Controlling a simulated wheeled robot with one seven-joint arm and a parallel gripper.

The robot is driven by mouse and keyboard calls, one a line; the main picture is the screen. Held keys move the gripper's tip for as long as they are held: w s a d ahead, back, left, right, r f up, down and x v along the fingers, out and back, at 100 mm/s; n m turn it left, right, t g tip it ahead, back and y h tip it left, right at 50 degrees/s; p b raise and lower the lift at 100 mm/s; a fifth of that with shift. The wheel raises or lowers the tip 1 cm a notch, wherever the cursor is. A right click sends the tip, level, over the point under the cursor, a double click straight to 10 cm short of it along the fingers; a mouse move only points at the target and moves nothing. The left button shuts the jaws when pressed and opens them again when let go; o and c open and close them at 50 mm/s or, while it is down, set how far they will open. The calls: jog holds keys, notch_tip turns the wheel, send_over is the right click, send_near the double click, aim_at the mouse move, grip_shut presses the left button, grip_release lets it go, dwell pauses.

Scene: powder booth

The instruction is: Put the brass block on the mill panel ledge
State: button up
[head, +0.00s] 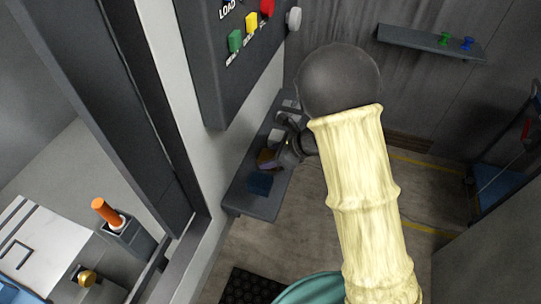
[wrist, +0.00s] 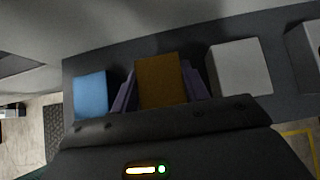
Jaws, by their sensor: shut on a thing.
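The brass block (wrist: 161,82) sits between the two purple fingers of my gripper (wrist: 160,92) in the wrist view. My gripper is shut on it. In the head view the brass block (head: 266,156) shows small at my gripper (head: 268,162), over a dark grey ledge (head: 262,206) on the wall below a button panel (head: 222,85). A blue block (wrist: 90,95) is left of the brass block, and a white block (wrist: 241,69) is to its right. I cannot tell whether the brass block touches the ledge.
Another pale block (wrist: 313,42) is at the wrist view's right edge. An orange-handled tool (head: 107,212) stands in a grey holder at the left. Open floor (head: 310,230) lies right of the ledge.

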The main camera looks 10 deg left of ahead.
jog(key=shift+f, duration=0.1)
jog(key=o, duration=1.3)
jog(key=shift+c, duration=0.2)
jog(key=shift+r, duration=0.2)
jog(key=v, duration=1.2)
jog(key=shift+b, duration=0.45)
